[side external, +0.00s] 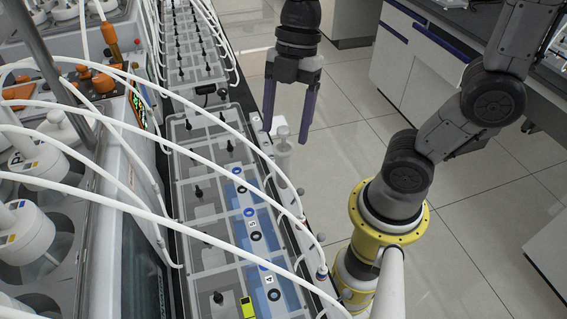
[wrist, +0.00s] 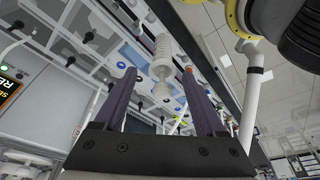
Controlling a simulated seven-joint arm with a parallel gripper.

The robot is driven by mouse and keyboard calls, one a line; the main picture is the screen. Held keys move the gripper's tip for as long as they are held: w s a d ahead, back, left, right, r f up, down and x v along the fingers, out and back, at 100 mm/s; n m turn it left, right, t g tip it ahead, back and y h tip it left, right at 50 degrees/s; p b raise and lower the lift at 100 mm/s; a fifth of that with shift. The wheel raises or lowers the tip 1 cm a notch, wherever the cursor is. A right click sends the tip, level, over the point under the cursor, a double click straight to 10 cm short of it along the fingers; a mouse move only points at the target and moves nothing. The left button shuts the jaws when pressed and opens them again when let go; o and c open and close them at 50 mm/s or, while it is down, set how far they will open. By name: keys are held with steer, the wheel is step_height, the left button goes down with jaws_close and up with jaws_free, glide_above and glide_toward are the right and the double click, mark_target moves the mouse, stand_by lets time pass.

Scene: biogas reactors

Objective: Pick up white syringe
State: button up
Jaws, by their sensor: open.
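The white syringe (side external: 283,152) stands roughly upright at the right edge of the long reactor box, its top just below and between my fingertips in the side view. My gripper (side external: 285,134) points down with its two purple fingers spread and nothing held. In the wrist view the pale, ribbed syringe (wrist: 161,48) shows in the gap between the fingertips of my gripper (wrist: 159,73). Neither finger visibly touches it. The exact gap in depth is hard to tell, and how the syringe is held at the box is not clear.
The grey reactor box (side external: 200,215) has black knobs and several blue-marked compartments. Open tiled floor (side external: 480,200) lies at the right. A cabinet (side external: 415,60) stands behind.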

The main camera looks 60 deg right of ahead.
mark_target(285, 145)
steer(key=shift+s+x, duration=0.2)
steer(key=shift+x, duration=3.2)
steer(key=shift+c, duration=0.3)
jaws_close()
steer(key=shift+r, duration=0.1)
